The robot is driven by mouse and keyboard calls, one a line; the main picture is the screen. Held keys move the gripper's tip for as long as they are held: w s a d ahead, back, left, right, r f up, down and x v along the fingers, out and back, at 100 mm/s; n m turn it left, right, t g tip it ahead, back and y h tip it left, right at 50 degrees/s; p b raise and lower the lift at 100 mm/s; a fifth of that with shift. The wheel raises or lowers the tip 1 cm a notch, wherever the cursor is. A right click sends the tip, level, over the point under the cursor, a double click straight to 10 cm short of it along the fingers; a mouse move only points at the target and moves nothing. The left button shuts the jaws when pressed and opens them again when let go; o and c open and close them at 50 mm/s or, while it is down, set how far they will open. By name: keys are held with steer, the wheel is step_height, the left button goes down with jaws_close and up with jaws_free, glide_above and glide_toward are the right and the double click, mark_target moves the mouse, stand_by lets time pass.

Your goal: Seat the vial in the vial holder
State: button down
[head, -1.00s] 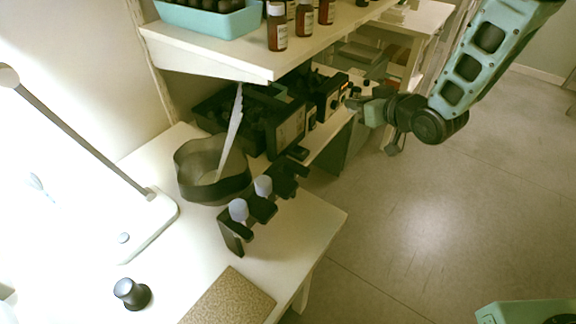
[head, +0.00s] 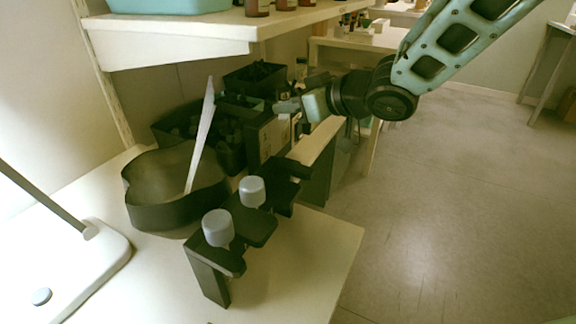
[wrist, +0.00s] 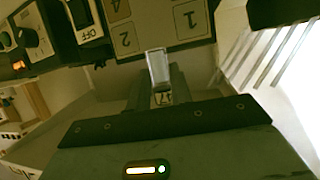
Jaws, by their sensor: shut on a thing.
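The vial (wrist: 158,68) is small, clear or pale, with a numbered label, and shows between the fingers in the wrist view. My gripper (wrist: 162,92) is shut on it. In the head view my gripper (head: 290,108) is behind and above the vial holder, close to the dark boxes; the vial is hard to make out there. The vial holder (head: 207,277) is a black stepped rack on the table. Its two nearer places hold vials with pale grey caps (head: 217,228) (head: 251,190). Its far place (head: 290,168) shows no cap. The gripper is apart from the holder.
A dark round bin (head: 160,215) with a pale strip stands left of the holder. Black crates (head: 185,125) and a box with numbered panels (head: 270,138) stand behind. A white shelf (head: 170,45) overhangs the back. The table's right front corner (head: 325,240) is clear.

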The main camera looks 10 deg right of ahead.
mark_target(278, 154)
step_height(278, 154, down, 12)
steer(key=b, duration=0.3)
steer(key=shift+f+b, duration=0.2)
steer(key=shift+b, duration=0.15)
steer(key=c, duration=1.5)
jaws_free()
steer(key=shift+c, duration=0.2)
steer(key=shift+r, duration=0.1)
steer(key=shift+r, duration=0.15)
steer(key=p+v, duration=0.2)
steer(key=v, duration=1)
steer(key=shift+p, duration=0.3)
